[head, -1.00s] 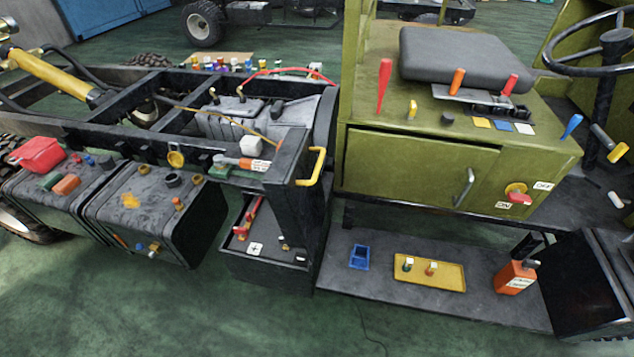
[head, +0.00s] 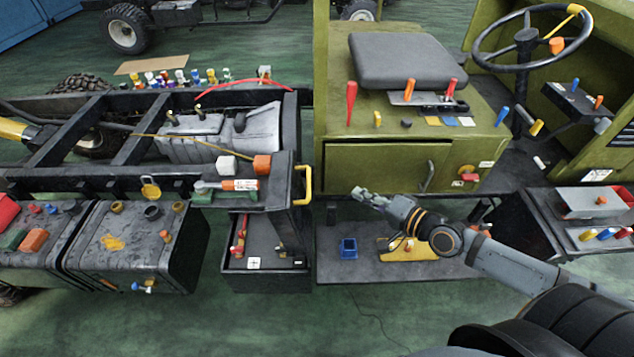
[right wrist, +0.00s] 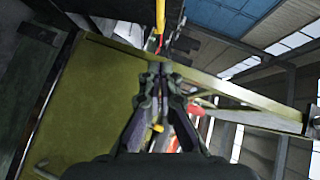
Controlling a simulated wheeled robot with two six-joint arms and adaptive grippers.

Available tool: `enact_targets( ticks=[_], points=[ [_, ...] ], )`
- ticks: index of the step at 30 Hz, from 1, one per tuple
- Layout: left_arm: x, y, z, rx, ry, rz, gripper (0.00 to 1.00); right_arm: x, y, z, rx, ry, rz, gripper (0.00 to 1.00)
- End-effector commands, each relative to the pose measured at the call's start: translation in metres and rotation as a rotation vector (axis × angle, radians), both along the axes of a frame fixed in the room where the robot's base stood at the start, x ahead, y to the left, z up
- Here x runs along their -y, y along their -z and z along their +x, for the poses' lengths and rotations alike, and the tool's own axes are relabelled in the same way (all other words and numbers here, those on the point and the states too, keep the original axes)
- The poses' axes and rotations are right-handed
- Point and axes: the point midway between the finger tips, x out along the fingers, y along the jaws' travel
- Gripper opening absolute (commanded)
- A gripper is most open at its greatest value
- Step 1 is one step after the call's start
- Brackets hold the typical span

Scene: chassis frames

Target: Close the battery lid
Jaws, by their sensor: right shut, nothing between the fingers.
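The battery box (head: 265,277) is dark and open at the top, left of the low shelf in the head view. Inside are a red terminal part (head: 240,238) and a white plus label. A dark panel with a yellow handle (head: 308,185) stands raised at the box's right and back; it looks like the lid, open. My right gripper (head: 362,194) is shut and empty, right of the yellow handle and apart from it, before the green cabinet. In the right wrist view the shut fingertips (right wrist: 160,68) have nothing between them. My left gripper is not in view.
The green seat cabinet (head: 385,165) stands behind my right gripper. A dark tank (head: 140,245) stands left of the battery box. Floor in front is clear.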

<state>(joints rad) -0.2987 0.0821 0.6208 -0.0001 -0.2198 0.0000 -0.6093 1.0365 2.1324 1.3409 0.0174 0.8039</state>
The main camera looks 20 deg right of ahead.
Motion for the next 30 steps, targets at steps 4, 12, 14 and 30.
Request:
enact_targets(
  ticks=[4, 12, 14, 30],
  points=[
    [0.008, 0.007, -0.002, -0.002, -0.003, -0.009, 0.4, -0.003, 0.003, 0.01, 0.008, 0.007, 0.004, 0.0],
    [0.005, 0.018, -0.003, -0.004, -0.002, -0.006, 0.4, -0.022, 0.012, 0.044, 0.008, 0.005, 0.007, 0.0],
    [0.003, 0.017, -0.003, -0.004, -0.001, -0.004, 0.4, -0.025, 0.014, 0.053, 0.007, 0.008, 0.006, 0.0],
    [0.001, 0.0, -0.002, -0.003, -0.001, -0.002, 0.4, -0.078, 0.037, 0.095, 0.002, 0.001, -0.002, 0.0]
  ],
)
